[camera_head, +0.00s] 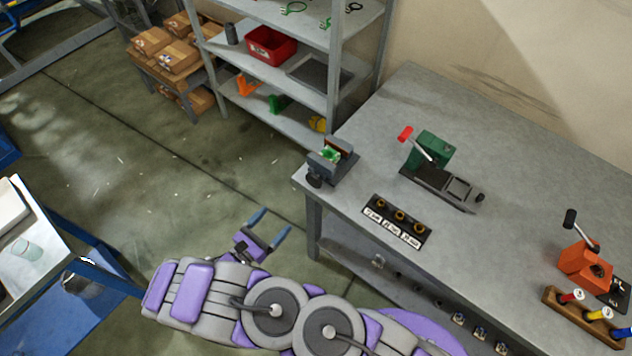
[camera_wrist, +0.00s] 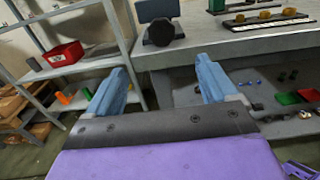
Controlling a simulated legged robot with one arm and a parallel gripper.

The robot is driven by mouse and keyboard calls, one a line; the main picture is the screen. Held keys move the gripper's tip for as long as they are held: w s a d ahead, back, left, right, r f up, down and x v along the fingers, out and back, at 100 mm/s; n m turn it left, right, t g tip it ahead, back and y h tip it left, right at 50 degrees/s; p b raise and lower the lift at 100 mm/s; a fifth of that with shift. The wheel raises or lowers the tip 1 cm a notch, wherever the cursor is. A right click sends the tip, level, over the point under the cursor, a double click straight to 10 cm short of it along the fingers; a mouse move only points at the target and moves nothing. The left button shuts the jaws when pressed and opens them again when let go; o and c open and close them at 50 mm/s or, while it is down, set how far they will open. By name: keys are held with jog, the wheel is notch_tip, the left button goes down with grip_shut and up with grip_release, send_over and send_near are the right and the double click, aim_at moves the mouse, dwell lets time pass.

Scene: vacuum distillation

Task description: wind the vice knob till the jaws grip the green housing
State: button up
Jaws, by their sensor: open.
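The dark grey vice (camera_head: 333,161) stands at the near left corner of the grey workbench. Its black round knob (camera_head: 314,181) faces the front edge. The green housing (camera_head: 330,155) sits between the jaws; I cannot tell whether they touch it. In the wrist view the knob (camera_wrist: 161,32) is large at the top, and the vice body (camera_wrist: 150,9) is cut off by the frame edge. My gripper (camera_head: 271,223) is open and empty, in front of the bench and left of its corner, apart from the knob. Its two blue fingers (camera_wrist: 162,82) show in the wrist view, below the knob.
The workbench (camera_head: 500,120) also bears a green press with a red handle (camera_head: 430,150), a black label plate with several brass parts (camera_head: 397,222) and an orange device (camera_head: 585,263). A metal shelf with a red bin (camera_head: 270,46) stands behind.

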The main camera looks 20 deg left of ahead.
aim_at(313, 182)
jog(key=b+x, duration=0.1)
jog(key=x, duration=1.5)
jog(key=shift+w+d, duration=0.25)
jog(key=c, duration=1)
jog(key=shift+r, duration=0.1)
jog(key=shift+m, duration=0.6)
jog(key=shift+m, duration=0.8)
jog(key=shift+m+b, duration=0.65)
jog(key=shift+m, duration=0.85)
